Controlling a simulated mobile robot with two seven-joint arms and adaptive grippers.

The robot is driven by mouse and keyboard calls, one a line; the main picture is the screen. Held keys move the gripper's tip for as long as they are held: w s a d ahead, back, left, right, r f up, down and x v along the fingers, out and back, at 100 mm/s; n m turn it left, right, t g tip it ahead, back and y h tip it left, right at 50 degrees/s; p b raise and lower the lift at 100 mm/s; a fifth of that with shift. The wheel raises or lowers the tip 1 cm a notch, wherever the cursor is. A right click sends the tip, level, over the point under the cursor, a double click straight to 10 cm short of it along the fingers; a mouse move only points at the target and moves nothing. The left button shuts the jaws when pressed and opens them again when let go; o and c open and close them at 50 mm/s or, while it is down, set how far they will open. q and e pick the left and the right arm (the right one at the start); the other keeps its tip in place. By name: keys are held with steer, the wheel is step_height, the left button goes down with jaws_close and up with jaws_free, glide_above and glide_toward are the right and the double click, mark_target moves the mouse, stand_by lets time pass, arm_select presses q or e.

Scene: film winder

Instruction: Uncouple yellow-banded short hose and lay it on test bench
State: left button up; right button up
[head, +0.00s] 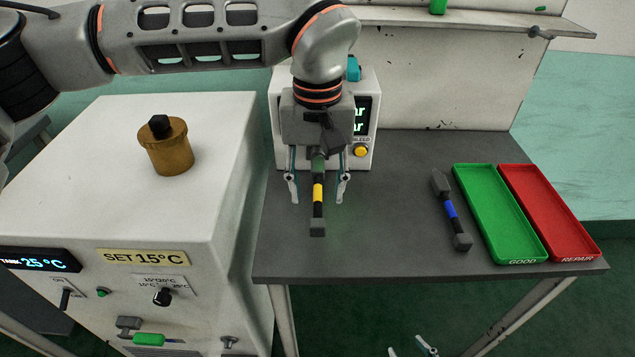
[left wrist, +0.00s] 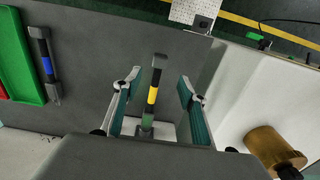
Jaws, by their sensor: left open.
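The yellow-banded short hose (head: 318,194) is black with grey end fittings and stands out from the front of the white tester box (head: 284,120) over the test bench (head: 385,230). My left gripper (head: 317,192) is open, with one finger on each side of the hose and a visible gap to it. In the left wrist view the hose (left wrist: 152,95) also lies between the spread fingers (left wrist: 160,80). A green part shows at its box end, but the gripper hides most of that joint. Only the fingertips of my right gripper (head: 411,347) show, apart and empty, at the bottom edge.
A blue-banded hose (head: 450,210) lies on the bench, left of the green GOOD tray (head: 459,178) and the red REPAIR tray (head: 505,178). A white cabinet (head: 90,130) with a brass cylinder (head: 168,152) stands at left. The bench's middle is clear.

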mark_target(318, 221)
arm_select(q)
step_height(318, 221, down, 8)
steer(key=shift+s+r+b, duration=0.1)
steer(key=shift+r+b, duration=0.05)
steer(key=shift+b, duration=0.15)
jaws_close()
stand_by(0.4)
